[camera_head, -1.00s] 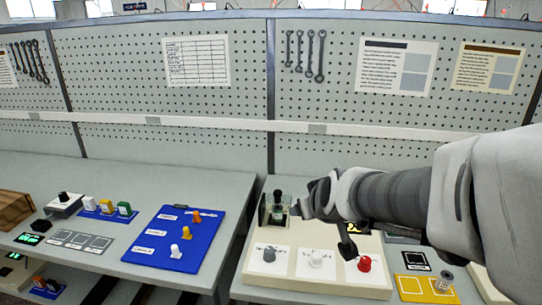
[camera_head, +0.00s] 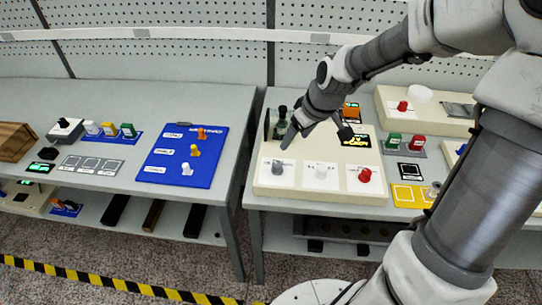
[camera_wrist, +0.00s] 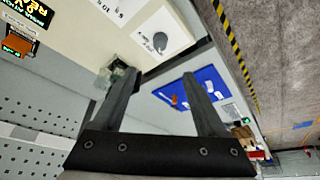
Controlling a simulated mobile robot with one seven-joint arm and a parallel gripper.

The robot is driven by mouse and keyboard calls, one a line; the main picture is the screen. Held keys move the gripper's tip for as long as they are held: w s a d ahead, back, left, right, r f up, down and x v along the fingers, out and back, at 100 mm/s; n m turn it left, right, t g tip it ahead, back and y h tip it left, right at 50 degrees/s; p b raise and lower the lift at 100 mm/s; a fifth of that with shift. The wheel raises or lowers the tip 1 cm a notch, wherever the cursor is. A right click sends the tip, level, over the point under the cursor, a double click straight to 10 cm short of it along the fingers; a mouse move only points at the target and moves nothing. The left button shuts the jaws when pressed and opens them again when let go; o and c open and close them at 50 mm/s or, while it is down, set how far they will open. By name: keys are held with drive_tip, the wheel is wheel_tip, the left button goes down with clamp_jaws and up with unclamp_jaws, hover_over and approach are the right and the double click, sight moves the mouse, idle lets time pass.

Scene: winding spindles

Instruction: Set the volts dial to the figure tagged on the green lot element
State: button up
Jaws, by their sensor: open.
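A cream box on the right bench carries three dials: a grey dial (camera_head: 277,168), a white dial (camera_head: 320,171) and a red dial (camera_head: 364,174). Their labels are too small to read, so I cannot tell which is volts. My gripper (camera_head: 287,141) is open and empty above the box, just behind the grey dial. In the wrist view the grey dial (camera_wrist: 160,41) lies beyond the open fingers (camera_wrist: 168,78). A green element (camera_head: 394,140) stands beside a red one on a grey holder. Another green element (camera_head: 128,130) stands at the left. I can read no tag figure.
A small glass-like container (camera_head: 281,124) stands at the box's back left, close to my gripper. A lit display (camera_head: 359,141) sits on the box's right. A blue panel (camera_head: 168,171) with three knobs lies on the left bench. A gap separates the benches.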

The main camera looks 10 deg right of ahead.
sight(278, 165)
drive_tip(key=b+x, duration=0.5)
drive_tip(key=x, duration=1.2)
drive_tip(key=shift+f, duration=0.15)
clamp_jaws()
